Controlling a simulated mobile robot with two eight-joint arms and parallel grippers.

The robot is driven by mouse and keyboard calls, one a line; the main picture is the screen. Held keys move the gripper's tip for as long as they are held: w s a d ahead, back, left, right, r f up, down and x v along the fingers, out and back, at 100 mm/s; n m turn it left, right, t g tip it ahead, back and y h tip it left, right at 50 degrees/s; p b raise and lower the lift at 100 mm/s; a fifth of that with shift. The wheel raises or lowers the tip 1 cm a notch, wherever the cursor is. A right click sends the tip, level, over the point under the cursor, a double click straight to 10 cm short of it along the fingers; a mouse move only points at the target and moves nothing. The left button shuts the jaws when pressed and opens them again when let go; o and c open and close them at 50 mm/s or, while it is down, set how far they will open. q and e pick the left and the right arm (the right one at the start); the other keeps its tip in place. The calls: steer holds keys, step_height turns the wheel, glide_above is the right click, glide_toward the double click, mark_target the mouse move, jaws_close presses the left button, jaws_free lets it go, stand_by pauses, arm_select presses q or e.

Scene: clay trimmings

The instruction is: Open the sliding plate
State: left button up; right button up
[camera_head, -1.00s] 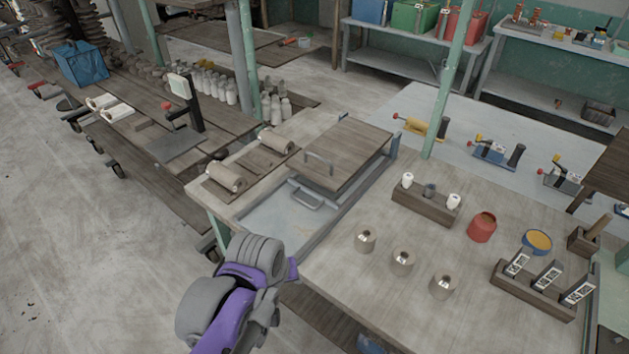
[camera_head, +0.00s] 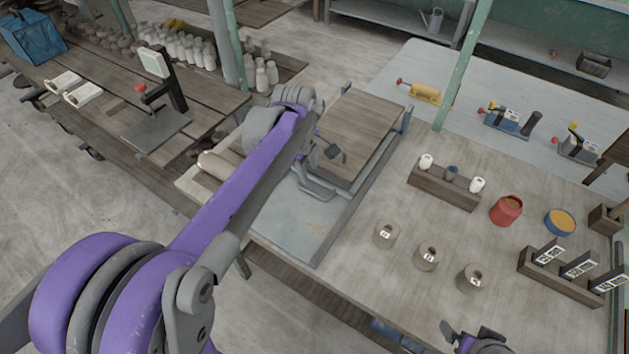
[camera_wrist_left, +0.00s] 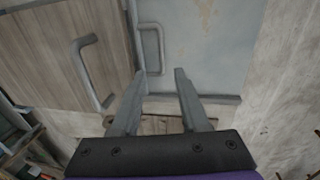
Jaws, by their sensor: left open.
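A wooden board (camera_head: 365,128) with a bar handle lies in a grey metal frame at the table's left side. Beside it is a flat grey metal plate (camera_head: 295,228) with its own grey handle (camera_head: 316,189). I cannot tell which is the sliding plate. Part of my right gripper (camera_head: 478,344) shows at the bottom edge.
Several clay cylinders (camera_head: 428,256) stand on the table right of the frame. Behind them are a wooden block with small bottles (camera_head: 445,189), a red pot (camera_head: 506,210) and a blue pot (camera_head: 560,222). A green post (camera_head: 462,65) rises behind the board.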

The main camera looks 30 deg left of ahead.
mark_target(314, 192)
arm_select(q)
steer(key=f, duration=0.3)
steer(key=w+f, duration=0.1)
steer(key=f, duration=0.6)
steer(key=shift+w+d+f+b, duration=0.15)
steer(key=shift+w+d+b, duration=0.05)
steer(key=shift+w+b, duration=0.15)
jaws_close()
stand_by(0.9)
